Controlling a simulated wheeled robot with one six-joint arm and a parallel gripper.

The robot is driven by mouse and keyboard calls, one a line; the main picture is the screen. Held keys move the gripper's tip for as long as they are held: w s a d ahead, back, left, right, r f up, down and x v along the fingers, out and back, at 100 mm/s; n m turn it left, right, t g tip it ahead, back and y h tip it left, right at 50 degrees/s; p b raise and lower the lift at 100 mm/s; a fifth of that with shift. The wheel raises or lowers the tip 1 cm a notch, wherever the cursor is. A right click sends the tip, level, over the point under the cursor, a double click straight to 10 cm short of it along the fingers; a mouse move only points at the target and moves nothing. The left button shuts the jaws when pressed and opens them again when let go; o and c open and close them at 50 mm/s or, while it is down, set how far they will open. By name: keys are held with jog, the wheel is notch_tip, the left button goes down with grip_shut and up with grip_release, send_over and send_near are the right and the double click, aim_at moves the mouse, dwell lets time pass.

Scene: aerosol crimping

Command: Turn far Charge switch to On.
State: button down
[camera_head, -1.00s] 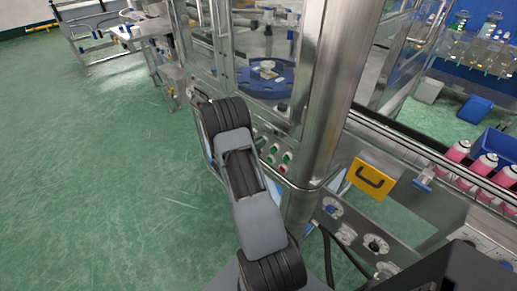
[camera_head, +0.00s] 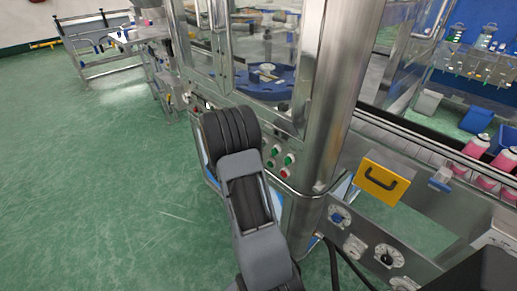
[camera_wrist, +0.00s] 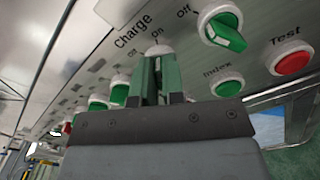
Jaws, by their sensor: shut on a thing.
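The Charge switch (camera_wrist: 158,50) shows in the wrist view as a white ring under the printed word Charge, with On above it and Off to its upper left. My gripper (camera_wrist: 158,68) is shut on this switch, one finger on each side. The fingers cover most of its knob, so I cannot tell its exact setting. In the head view my arm hides the gripper and this switch. The panel is on the front of the steel machine (camera_head: 325,100).
Right of my gripper are another green switch (camera_wrist: 221,27), a green Index button (camera_wrist: 227,87) and a red Test button (camera_wrist: 292,62). More green controls (camera_wrist: 98,102) lie to the left. A steel post and a yellow handled plate (camera_head: 368,178) stand right of my arm. Floor at left is clear.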

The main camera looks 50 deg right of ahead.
dwell(0.4)
jog(key=c, duration=1.2)
grip_release()
jog(key=a, duration=0.9)
jog(key=w+a, duration=0.1)
jog(key=a, duration=0.3)
jog(key=shift+a+b, duration=0.35)
jog(key=shift+a, duration=0.05)
